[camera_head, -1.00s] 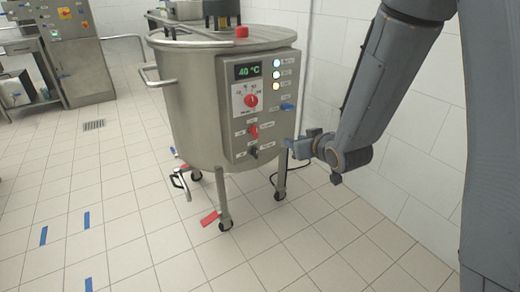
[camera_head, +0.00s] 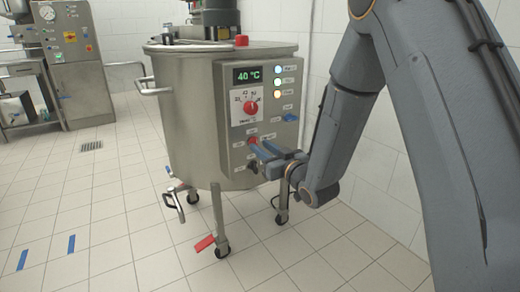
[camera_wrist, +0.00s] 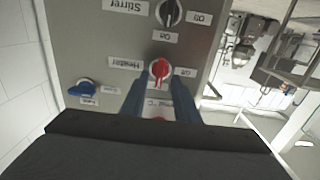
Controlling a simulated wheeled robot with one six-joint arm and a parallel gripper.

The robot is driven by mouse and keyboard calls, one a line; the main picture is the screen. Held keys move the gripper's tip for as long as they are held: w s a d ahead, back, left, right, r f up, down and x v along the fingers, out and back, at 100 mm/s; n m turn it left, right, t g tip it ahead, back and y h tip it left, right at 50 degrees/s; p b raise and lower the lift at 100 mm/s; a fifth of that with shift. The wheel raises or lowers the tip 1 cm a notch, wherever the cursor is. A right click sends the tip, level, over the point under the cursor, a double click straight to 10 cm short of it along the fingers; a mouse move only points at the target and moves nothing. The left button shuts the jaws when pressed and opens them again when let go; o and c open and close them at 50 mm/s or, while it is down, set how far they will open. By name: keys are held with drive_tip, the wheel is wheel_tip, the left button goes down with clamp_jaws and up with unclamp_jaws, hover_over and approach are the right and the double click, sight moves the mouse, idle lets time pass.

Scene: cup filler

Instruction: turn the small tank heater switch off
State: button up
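The small tank (camera_head: 185,115) is a steel vessel on legs with a control panel (camera_head: 236,158) facing me. The red heater switch (camera_wrist: 159,70) sits beside the upside-down "Heater" label (camera_wrist: 124,65) in the wrist view; its setting is not clear to me. In the head view the red switch (camera_head: 252,139) is partly covered by my fingers. My gripper (camera_head: 262,148) is open at the panel. In the wrist view its two blue fingers (camera_wrist: 160,76) stand apart, one on each side of the switch. I cannot tell whether they touch it.
The black stirrer knob (camera_wrist: 170,12) is close to the heater switch. A blue knob (camera_wrist: 84,88) is on the panel's other side. A red dial (camera_head: 250,107) and a 40 °C display (camera_head: 247,75) are above. A tiled wall (camera_head: 375,150) stands close on the right.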

drive_tip(key=shift+x, duration=0.95)
drive_tip(key=shift+c, duration=0.4)
clamp_jaws()
